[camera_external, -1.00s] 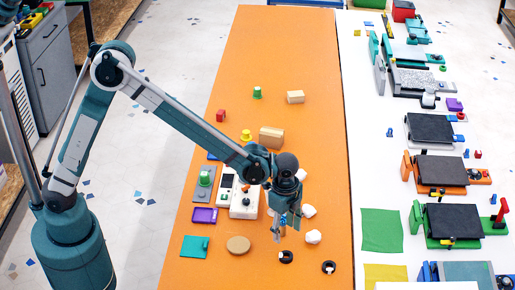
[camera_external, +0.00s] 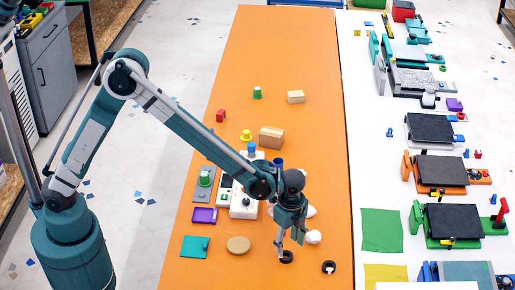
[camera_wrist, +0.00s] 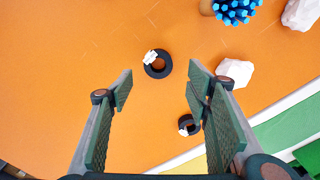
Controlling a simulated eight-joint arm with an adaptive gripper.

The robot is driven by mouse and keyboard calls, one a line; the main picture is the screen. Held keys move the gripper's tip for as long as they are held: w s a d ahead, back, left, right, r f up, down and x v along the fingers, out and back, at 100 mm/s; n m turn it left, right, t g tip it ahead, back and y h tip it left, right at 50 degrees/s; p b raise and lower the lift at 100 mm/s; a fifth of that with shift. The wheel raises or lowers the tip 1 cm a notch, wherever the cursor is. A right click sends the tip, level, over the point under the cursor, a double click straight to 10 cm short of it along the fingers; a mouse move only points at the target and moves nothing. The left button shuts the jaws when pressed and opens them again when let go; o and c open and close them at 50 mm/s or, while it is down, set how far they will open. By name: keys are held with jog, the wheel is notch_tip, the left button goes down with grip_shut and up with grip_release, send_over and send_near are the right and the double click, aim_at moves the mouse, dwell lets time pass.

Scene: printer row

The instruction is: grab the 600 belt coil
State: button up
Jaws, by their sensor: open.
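Two small black ring-shaped coils with white tags lie flat on the orange table; the tag print is too small to read, so I cannot tell which is the 600 belt coil. One coil (camera_external: 290,261) is just below my gripper (camera_external: 290,248) in the external view. In the wrist view this coil (camera_wrist: 157,74) lies ahead, between the lines of the fingers. The other coil (camera_external: 324,266) is farther right; in the wrist view it (camera_wrist: 185,129) shows beside the right finger. My gripper (camera_wrist: 160,83) is open and empty, above the table.
White lumps (camera_external: 313,237) lie close to the gripper, one (camera_wrist: 236,72) near the right fingertip. A blue bundle (camera_wrist: 235,12) stands beyond. A tan disc (camera_external: 238,245) lies to the left. Bare orange table surrounds the coils.

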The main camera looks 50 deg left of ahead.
aim_at(287, 254)
jog(key=shift+f, duration=0.3)
jog(key=shift+s+f+b, duration=0.15)
jog(key=shift+f+b, duration=0.25)
jog(key=shift+f, duration=2.2)
jog(key=c, duration=0.9)
